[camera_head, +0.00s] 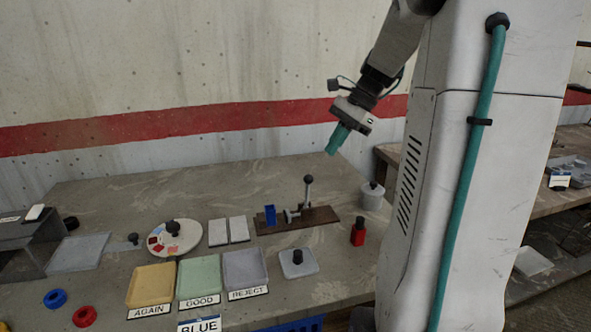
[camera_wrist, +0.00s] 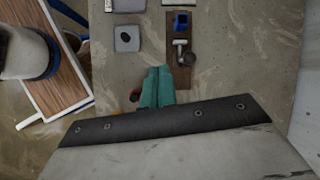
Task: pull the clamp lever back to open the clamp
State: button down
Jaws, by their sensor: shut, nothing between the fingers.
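The clamp (camera_head: 292,215) is mounted on a dark brown board (camera_head: 323,214) on the grey bench. Its lever (camera_head: 308,192) stands upright with a dark ball knob on top. A blue block (camera_head: 269,214) sits at the board's left end. In the wrist view the lever's knob (camera_wrist: 189,58) shows from above, beside the clamp's pale metal part (camera_wrist: 180,43), with the blue block (camera_wrist: 181,21) beyond. My gripper (camera_head: 332,151), with teal fingers, is shut and empty. It is in the air above and behind the board in the head view, apart from the lever.
A red block with a dark top (camera_head: 358,237) and a grey knobbed cylinder (camera_head: 372,198) stand right of the board. A grey knobbed plate (camera_head: 298,263) lies in front. Yellow (camera_head: 152,285), green (camera_head: 198,276) and grey (camera_head: 245,268) trays lie at front left.

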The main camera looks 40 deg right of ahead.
jog(key=d+f+m+t, duration=0.2)
jog(key=d+m, duration=0.2)
jog(key=d, duration=0.5)
jog(key=a+r+x, duration=0.1)
jog(key=x, duration=1.1)
jog(key=shift+w+a+m+y, duration=0.25)
jog(key=shift+w+m+y, duration=0.05)
jog(key=shift+r, duration=0.15)
